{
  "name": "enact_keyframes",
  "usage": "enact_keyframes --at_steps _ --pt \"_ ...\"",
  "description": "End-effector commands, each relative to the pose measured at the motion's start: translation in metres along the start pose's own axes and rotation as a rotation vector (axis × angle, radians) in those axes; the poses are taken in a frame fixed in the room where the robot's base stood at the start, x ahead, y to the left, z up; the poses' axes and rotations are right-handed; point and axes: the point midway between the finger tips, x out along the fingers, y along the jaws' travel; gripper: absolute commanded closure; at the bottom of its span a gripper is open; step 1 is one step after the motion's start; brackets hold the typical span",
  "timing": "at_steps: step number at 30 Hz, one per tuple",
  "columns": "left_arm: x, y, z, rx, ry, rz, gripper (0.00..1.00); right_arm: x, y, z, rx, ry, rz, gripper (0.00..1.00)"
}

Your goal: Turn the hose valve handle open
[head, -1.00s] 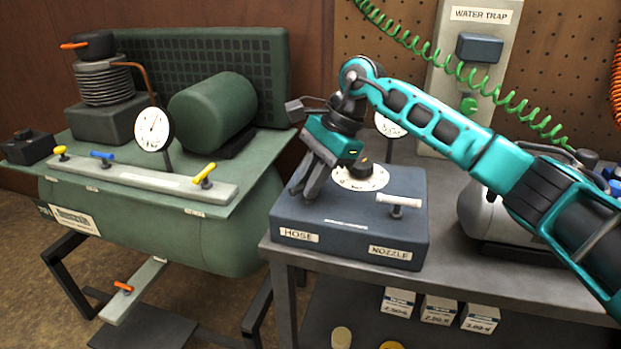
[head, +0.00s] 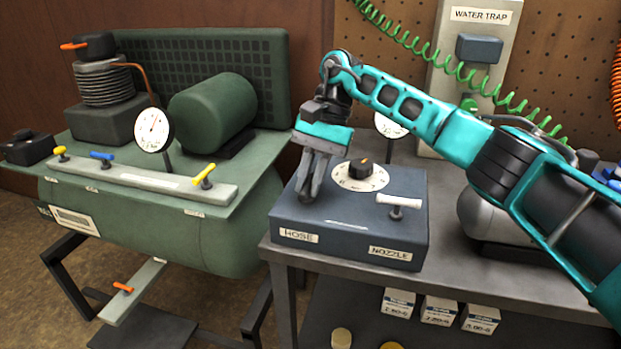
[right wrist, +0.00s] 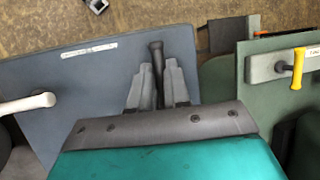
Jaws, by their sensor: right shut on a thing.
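The dark blue-grey valve box (head: 345,222) stands on the bench, with a HOSE label (head: 298,236) at its front left. My right gripper (head: 308,193) points down onto the box top above that label. Its fingers hide most of the hose valve handle in the head view. In the right wrist view the dark handle (right wrist: 157,52) lies between the two fingers of my right gripper (right wrist: 158,75), which are shut on it. The white nozzle handle (head: 399,202) stands apart on the right; it also shows in the right wrist view (right wrist: 28,103). My left gripper is out of view.
A dial with a dark knob (head: 361,176) sits on the box close to the fingers. A round gauge (head: 391,124) stands behind, partly hidden by my arm. A green compressor (head: 160,230) with yellow and blue handles is at the left. A silver tank (head: 482,212) is at the right.

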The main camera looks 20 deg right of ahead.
Motion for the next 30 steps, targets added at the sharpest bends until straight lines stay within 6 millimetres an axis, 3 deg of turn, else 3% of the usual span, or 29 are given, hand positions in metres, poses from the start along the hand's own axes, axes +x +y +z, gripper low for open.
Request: enact_keyframes --at_steps 15,16,22,30 --pt "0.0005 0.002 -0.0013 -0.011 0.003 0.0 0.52 -0.0017 -0.0019 0.0003 -0.02 0.0 0.0 1.0" --pt "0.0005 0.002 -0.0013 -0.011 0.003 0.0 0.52 -0.0017 -0.0019 0.0004 -0.02 0.0 0.0 0.81" --pt "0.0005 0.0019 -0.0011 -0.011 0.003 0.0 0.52 -0.0008 -0.0012 0.0003 -0.018 -0.002 0.003 0.62" --pt "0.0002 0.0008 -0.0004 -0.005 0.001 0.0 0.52 -0.001 -0.0007 0.0001 -0.016 -0.002 0.005 0.6"
